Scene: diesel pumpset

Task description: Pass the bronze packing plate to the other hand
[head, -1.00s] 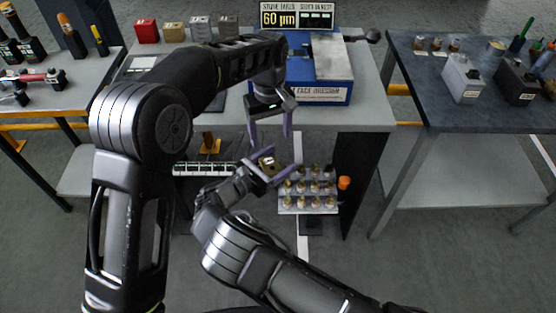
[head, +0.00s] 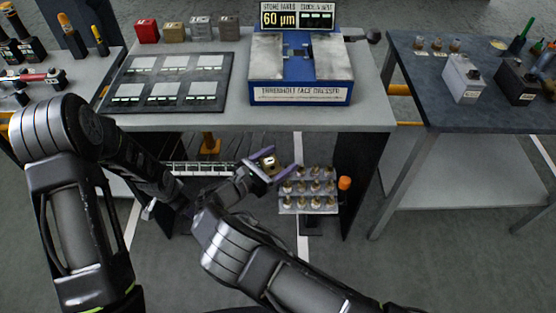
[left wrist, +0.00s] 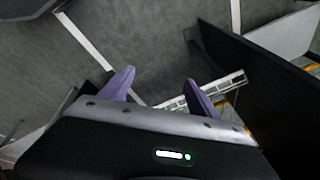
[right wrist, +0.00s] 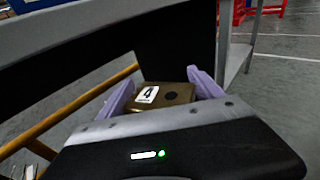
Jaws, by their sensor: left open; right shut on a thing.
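The bronze packing plate (right wrist: 178,93) is a small brownish-gold block with a white label "4" and a dark round hole on its face. It sits between the purple fingers of my right gripper (right wrist: 162,91), which is shut on it. In the head view the plate (head: 268,160) is in front of the workbench, below its top edge. My left gripper (left wrist: 159,90) is open and empty, its two purple fingers spread over floor. In the head view the left arm reaches down to the left of the right gripper, and its fingers are hard to make out.
The grey workbench (head: 373,117) carries a blue dresser machine (head: 300,95), a dark tray of pale pads (head: 218,104) and several coloured blocks. A rack of small bottles (head: 308,210) stands below, right of the right gripper. Side tables flank the bench.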

